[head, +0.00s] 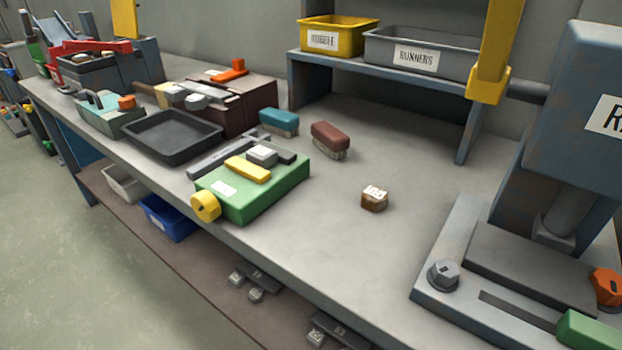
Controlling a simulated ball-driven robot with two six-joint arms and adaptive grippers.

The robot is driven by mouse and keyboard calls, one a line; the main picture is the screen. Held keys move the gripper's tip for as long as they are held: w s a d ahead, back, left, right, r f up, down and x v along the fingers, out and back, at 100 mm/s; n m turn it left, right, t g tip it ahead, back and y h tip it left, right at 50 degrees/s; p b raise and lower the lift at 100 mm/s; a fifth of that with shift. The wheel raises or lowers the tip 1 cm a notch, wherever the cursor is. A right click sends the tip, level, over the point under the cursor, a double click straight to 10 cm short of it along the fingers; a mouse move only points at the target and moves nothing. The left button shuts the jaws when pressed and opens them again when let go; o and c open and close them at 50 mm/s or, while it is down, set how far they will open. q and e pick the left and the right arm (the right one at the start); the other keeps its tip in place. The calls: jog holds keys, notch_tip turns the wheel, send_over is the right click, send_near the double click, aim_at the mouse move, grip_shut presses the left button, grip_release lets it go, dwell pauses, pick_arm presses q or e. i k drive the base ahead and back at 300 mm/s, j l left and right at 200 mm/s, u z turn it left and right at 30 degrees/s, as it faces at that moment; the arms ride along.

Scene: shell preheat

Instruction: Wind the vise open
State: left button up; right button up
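No part is labelled as a vise. The likeliest one is the green block-shaped fixture (262,200) at the bench's front edge, with a round yellow knob (205,206) on its front left. A yellow bar (248,169), a small light grey block (262,154) and grey bars (222,158) sit on its top. I cannot tell how wide any jaw gap is. Neither of my grippers is in view, and nothing touches the knob.
A small brown block with a pale top (374,199) stands on clear bench. A teal brush (279,122), a brown brush (330,139) and a dark tray (173,137) are behind the fixture. A large blue-grey press (450,235) fills the right side.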

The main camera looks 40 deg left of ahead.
aim_at(207, 206)
jog(key=j+z, duration=0.35)
jog(key=k+j+z, duration=0.1)
jog(key=j+z, duration=0.2)
jog(key=j, duration=0.15)
jog(key=k+j+z, duration=0.1)
jog(key=j+z, duration=0.25)
jog(key=k+j+z, duration=0.15)
jog(key=j+z, duration=0.2)
jog(key=k+j+z, duration=0.3)
jog(key=i+j, duration=0.1)
